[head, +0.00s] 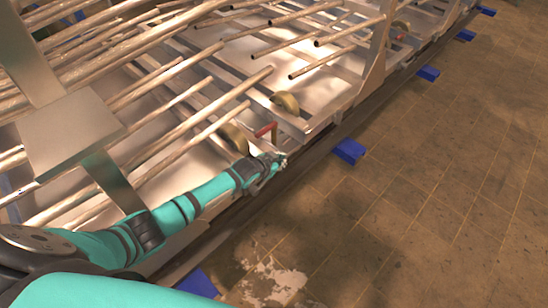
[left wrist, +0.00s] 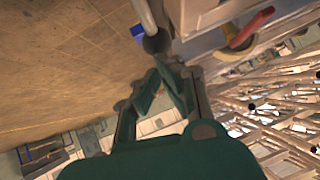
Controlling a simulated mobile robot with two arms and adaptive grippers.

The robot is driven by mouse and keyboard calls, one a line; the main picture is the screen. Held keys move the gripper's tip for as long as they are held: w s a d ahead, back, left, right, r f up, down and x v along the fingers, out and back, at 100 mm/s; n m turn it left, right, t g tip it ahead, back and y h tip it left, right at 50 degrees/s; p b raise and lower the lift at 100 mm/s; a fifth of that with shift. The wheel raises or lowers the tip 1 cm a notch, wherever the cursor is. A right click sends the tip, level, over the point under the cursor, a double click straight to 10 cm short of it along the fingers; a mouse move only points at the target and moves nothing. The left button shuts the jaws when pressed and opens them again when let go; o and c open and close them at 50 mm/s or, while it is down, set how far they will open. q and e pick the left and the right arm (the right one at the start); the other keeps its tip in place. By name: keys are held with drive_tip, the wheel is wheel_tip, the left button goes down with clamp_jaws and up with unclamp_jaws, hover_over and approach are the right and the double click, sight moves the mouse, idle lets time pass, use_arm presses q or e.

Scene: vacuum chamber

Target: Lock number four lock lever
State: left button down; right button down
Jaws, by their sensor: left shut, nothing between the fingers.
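My left gripper (head: 280,161) is at the lower edge of the metal rack, its arm reaching in from the left. It is shut and empty; in the left wrist view its dark green fingers (left wrist: 170,75) come together at the tips. Just beyond the tips is a pale rod with a dark round knob (left wrist: 155,44); I cannot tell whether they touch. A red-handled lever (head: 265,129) sits on the rack just above the gripper and also shows in the left wrist view (left wrist: 250,27). I see no number on either lever. My right gripper is out of view.
The metal rack (head: 319,133) carries many long rods (head: 225,116) that jut toward the gripper side. Tan wheels (head: 285,103) sit under them. Blue blocks (head: 348,151) stand along the rack's base. The tiled floor (head: 430,190) at right is clear.

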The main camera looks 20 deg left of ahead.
use_arm(q)
drive_tip(key=f, duration=0.1)
drive_tip(key=w+f+g+b, duration=0.1)
drive_tip(key=f+b, duration=0.1)
drive_tip(key=shift+w+d, duration=0.25)
drive_tip(key=shift+d, duration=0.1)
drive_tip(key=shift+w+d+f+b, duration=0.15)
drive_tip(key=shift+w+f+b, duration=0.25)
drive_tip(key=shift+f+b, duration=0.45)
drive_tip(key=s+r+p, duration=0.4)
drive_tip(key=s+r, duration=0.1)
drive_tip(key=r, duration=0.7)
drive_tip(key=shift+r+p, duration=0.15)
drive_tip(key=shift+p, duration=0.2)
drive_tip(key=shift+d, duration=0.1)
